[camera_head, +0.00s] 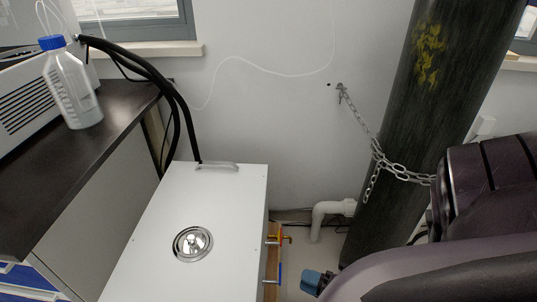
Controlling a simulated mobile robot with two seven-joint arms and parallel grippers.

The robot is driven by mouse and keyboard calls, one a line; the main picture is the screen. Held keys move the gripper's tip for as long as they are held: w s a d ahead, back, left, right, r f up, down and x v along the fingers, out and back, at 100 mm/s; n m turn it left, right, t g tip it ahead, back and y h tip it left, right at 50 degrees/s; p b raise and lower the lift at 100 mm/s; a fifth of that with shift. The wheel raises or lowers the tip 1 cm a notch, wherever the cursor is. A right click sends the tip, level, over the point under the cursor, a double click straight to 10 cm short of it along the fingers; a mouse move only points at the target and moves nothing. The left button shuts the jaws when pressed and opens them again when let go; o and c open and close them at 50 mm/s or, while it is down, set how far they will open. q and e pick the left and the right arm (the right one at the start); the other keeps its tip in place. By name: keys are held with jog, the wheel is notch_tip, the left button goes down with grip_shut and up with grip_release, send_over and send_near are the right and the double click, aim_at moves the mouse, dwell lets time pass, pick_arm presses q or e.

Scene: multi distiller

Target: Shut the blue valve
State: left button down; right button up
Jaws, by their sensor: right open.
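The blue valve (279,272) is a small blue handle on the right side of a white box-shaped unit (140,265), low in the picture. It looks narrow and roughly upright here, and its fittings are too small to make out. My right gripper (314,282) shows as a small blue-grey end past my dark arm at the bottom right. It is open, a short way to the right of the blue valve, with a gap between them in the picture. Much of it is hidden by my arm. My left gripper is out of view.
A second valve with red and yellow parts (283,238) sits just above the blue one. A chained dark gas cylinder (425,110) stands behind my right arm. A white pipe (322,211) runs by the wall. A dark counter (60,160) with a bottle (72,90) is at left.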

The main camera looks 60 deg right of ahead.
jog(key=w+f+b, duration=0.1)
jog(key=w, duration=1)
jog(key=shift+a+f, duration=0.15)
jog(key=shift+f, duration=0.2)
grip_shut()
